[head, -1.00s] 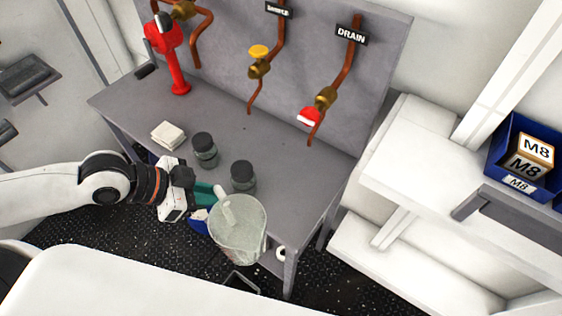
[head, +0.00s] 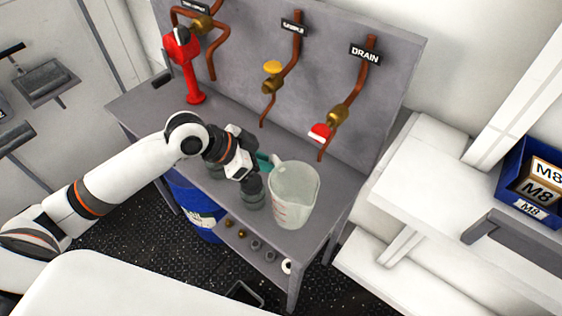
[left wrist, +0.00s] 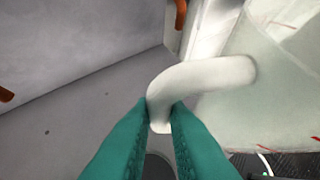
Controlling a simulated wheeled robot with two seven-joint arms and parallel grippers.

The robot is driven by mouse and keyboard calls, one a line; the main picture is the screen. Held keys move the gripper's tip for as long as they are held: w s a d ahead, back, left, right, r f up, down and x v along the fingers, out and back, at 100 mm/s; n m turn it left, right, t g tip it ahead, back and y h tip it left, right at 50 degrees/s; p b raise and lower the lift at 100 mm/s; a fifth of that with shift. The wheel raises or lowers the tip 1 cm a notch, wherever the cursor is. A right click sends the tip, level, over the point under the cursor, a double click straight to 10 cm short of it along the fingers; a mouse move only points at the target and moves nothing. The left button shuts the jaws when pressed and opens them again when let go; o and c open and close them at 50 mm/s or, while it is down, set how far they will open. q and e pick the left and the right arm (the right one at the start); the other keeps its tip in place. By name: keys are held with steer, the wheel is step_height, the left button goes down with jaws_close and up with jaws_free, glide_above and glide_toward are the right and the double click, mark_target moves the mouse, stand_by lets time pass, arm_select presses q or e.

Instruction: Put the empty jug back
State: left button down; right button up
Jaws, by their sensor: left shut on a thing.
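The clear jug (head: 296,196) is upright over the right part of the grey bench (head: 330,178) in the head view; I cannot tell whether its base touches the top. It looks empty. My left gripper (head: 266,162) comes from the left, with its teal fingers at the jug's handle. In the left wrist view the teal fingers (left wrist: 160,115) are shut on the white handle (left wrist: 200,80), and the jug's clear wall (left wrist: 285,75) is at the right. My right gripper is not in view.
A dark-lidded jar (head: 253,190) stands close to the jug's left, partly hidden by my arm. A red tap stand (head: 192,75), yellow valve (head: 272,68) and red drain valve (head: 320,132) are behind. A blue drum (head: 190,205) is below the bench.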

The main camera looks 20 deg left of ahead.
arm_select(q)
steer(key=w+f, duration=0.1)
steer(key=f, duration=0.1)
steer(key=w+d+f+p, duration=0.1)
steer(key=w+f, duration=0.1)
steer(key=w+f+p, duration=0.1)
steer(key=f, duration=0.1)
steer(key=shift+w+d+f, duration=0.2)
steer(key=shift+w+d, duration=0.15)
steer(key=shift+w+f+p, duration=0.15)
steer(key=shift+w+p, duration=0.05)
steer(key=shift+p, duration=0.2)
steer(key=shift+f, duration=0.15)
steer(key=shift+f, duration=0.1)
steer(key=c, duration=1.4)
jaws_free()
steer(key=shift+c, duration=0.2)
